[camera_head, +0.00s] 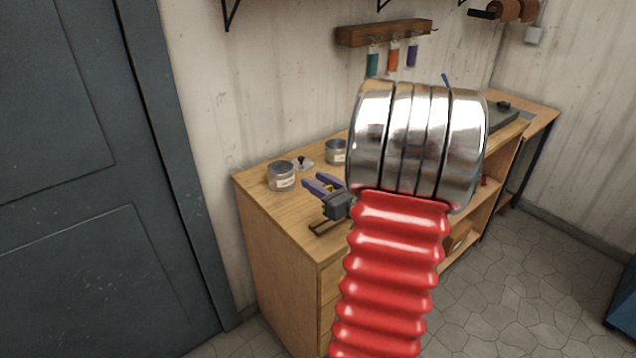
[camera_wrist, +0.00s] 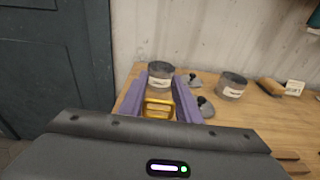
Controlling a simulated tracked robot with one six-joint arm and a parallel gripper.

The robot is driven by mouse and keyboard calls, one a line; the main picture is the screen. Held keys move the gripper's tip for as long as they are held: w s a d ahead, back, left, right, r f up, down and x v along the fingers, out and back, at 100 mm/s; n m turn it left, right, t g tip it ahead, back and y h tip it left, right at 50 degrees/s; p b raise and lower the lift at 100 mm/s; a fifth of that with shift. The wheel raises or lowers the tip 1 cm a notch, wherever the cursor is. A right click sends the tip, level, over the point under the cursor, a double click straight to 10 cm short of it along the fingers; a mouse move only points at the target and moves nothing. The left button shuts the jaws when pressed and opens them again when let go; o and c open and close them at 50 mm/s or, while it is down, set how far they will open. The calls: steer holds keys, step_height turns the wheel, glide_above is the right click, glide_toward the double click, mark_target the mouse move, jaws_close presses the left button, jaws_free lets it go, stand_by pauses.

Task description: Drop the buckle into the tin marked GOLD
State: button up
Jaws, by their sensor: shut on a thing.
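The gold buckle (camera_wrist: 158,108) is held between the purple fingers of my gripper (camera_wrist: 161,88) in the wrist view. In the head view my gripper (camera_head: 318,183) is over the left part of the workbench, with a bit of yellow between its fingers. One grey tin (camera_wrist: 161,72) with a pale label stands just beyond the fingertips; it also shows in the head view (camera_head: 282,180). A second grey tin (camera_wrist: 232,88) stands to its right, in the head view partly behind my arm (camera_head: 335,153). The lettering on both labels is too small to read.
Lids with dark knobs (camera_wrist: 190,81) lie on the wooden bench (camera_wrist: 255,118) near the tins. A brush-like item (camera_wrist: 272,88) and a white card (camera_wrist: 294,87) lie farther right. A dark door (camera_head: 75,180) is at the left. My arm hides the bench's middle.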

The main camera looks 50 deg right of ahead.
steer(key=shift+a, duration=0.1)
steer(key=w+a+f+n+y, duration=0.1)
steer(key=w+a, duration=0.1)
steer(key=w+a+f+n+y, duration=0.1)
steer(key=w+a+f, duration=0.1)
steer(key=a, duration=0.1)
steer(key=w+a+f+n+y, duration=0.1)
steer(key=w+a+y, duration=0.1)
steer(key=w+a, duration=0.1)
steer(key=shift+f, duration=0.3)
steer(key=w+a+f+n+g+y, duration=0.2)
steer(key=a+f+n+y, duration=0.1)
steer(key=a, duration=0.8)
steer(key=w+a+f+n+g+y, duration=0.2)
steer(key=a+f+n+y, duration=0.2)
steer(key=a, duration=0.8)
steer(key=w+a+f+n+g+y, duration=0.2)
steer(key=a+f+y, duration=0.3)
steer(key=a, duration=0.7)
step_height(320, 180, down, 2)
steer(key=shift+w+n+g+y, duration=0.15)
steer(key=shift+n+g+y, duration=0.2)
steer(key=shift+n, duration=0.45)
